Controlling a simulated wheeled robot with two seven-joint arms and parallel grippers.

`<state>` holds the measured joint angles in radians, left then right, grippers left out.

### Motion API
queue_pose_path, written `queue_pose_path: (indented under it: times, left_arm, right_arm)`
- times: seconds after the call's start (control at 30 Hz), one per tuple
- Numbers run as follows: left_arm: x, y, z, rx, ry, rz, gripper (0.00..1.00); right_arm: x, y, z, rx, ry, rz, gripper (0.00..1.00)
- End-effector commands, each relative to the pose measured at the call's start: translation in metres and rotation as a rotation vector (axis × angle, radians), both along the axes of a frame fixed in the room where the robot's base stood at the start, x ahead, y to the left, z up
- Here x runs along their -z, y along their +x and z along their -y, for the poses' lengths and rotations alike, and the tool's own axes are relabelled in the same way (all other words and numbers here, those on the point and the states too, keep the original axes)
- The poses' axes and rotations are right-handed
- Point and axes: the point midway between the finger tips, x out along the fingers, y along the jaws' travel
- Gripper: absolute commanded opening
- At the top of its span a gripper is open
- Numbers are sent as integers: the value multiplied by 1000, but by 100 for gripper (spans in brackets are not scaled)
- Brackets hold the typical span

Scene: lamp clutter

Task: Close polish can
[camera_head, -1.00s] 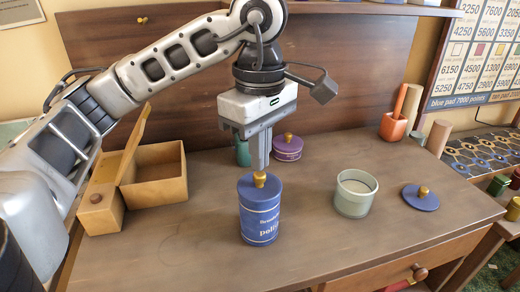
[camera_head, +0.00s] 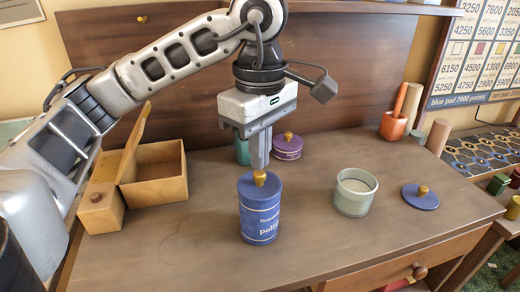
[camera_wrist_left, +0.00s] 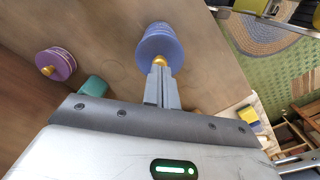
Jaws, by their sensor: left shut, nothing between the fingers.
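The blue polish can (camera_head: 260,217) stands upright on the desk with its blue lid (camera_head: 251,185) on top. The lid has a gold knob (camera_head: 259,178) and sits on the can; I see no clear gap under it. My left gripper (camera_head: 259,165) is shut and empty, pointing down, with its fingertips right at the knob. In the left wrist view, the fingertips (camera_wrist_left: 161,72) are at the knob (camera_wrist_left: 159,61) and the can (camera_wrist_left: 160,42) is beyond them. Whether the tips touch the knob I cannot tell. My right gripper is not in view.
A pale green open jar (camera_head: 355,197) and a loose blue lid with a gold knob (camera_head: 420,197) are to the right. A purple tin (camera_head: 288,150) and a green object (camera_head: 242,152) stand behind. An open wooden box (camera_head: 158,176) is left. The front desk area is clear.

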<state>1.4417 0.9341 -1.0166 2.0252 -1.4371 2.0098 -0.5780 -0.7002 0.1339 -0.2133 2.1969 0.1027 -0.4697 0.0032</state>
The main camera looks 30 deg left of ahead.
Motion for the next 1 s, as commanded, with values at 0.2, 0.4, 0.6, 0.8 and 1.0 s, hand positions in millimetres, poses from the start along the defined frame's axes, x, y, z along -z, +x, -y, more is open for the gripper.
queue_pose_path:
  times: [0.2, 0.4, 0.6, 0.8, 1.0]
  left_arm:
    - [-17, 0, 0, -1, 0, 0, 0]
    - [-29, 0, 0, -1, 0, 0, 0]
    - [-41, 0, 0, -1, 0, 0, 0]
    - [-53, 0, 0, -1, 0, 0, 0]
    - [-60, 0, 0, -1, 0, 0, 0]
  right_arm:
    - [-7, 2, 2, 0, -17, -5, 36]
    - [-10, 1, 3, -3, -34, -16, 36]
    - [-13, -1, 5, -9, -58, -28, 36]
    - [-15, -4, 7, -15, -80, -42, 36]
    - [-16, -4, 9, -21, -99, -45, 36]
